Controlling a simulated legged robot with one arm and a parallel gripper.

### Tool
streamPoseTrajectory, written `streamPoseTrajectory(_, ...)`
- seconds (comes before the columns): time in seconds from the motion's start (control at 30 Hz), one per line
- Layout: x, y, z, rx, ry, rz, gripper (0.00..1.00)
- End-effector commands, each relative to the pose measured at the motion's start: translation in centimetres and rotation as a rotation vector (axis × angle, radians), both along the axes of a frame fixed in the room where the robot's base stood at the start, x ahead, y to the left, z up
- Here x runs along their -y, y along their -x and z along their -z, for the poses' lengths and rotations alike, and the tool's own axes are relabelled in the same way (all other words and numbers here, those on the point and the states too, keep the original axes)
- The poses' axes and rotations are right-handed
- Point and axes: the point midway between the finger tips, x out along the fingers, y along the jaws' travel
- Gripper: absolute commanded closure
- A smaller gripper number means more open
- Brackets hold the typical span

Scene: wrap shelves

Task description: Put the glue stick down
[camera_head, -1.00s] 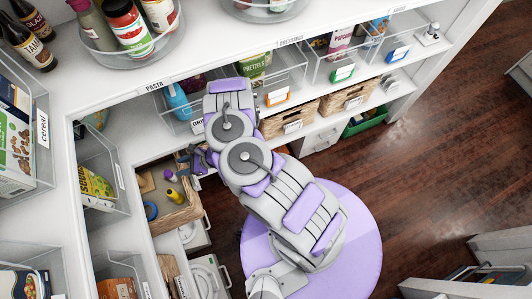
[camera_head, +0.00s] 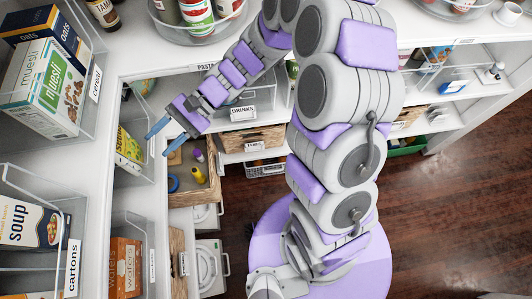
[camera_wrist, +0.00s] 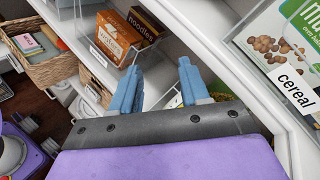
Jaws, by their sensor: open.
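A small purple object (camera_head: 198,155), perhaps the glue stick, lies in the drawer near a yellow object (camera_head: 198,175). They are too small to tell for certain. My gripper is apart from both.
A blue ring (camera_head: 173,184) lies in the same drawer. A clear bin with a yellow package (camera_head: 128,150) is close left of my fingers. Orange wafers (camera_head: 125,266) stand lower left, and a muesli box (camera_head: 45,85) is upper left. A wicker basket (camera_wrist: 45,62) shows in the wrist view.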

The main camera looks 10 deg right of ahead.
Motion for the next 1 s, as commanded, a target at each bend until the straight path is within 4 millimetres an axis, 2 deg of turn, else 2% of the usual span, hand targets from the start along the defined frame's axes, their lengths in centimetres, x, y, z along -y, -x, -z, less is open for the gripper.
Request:
streamPoseTrajectory(0.03,0.9,1.1,-1.0,0.051,0.022,-0.039,0.55)
streamPoseTrajectory(0.13,2.9,3.4,-2.2,0.136,0.078,-0.118,0.55)
streamPoseTrajectory(0.4,9.7,8.5,-3.7,0.353,0.285,-0.296,0.55)
streamPoseTrajectory(0.57,14.5,10.9,-4.0,0.462,0.441,-0.372,0.55)
streamPoseTrajectory(0.8,22.4,13.7,-4.7,0.598,0.71,-0.444,0.55)
streamPoseTrajectory(1.0,27.5,15.6,-5.5,0.654,0.894,-0.467,0.55)
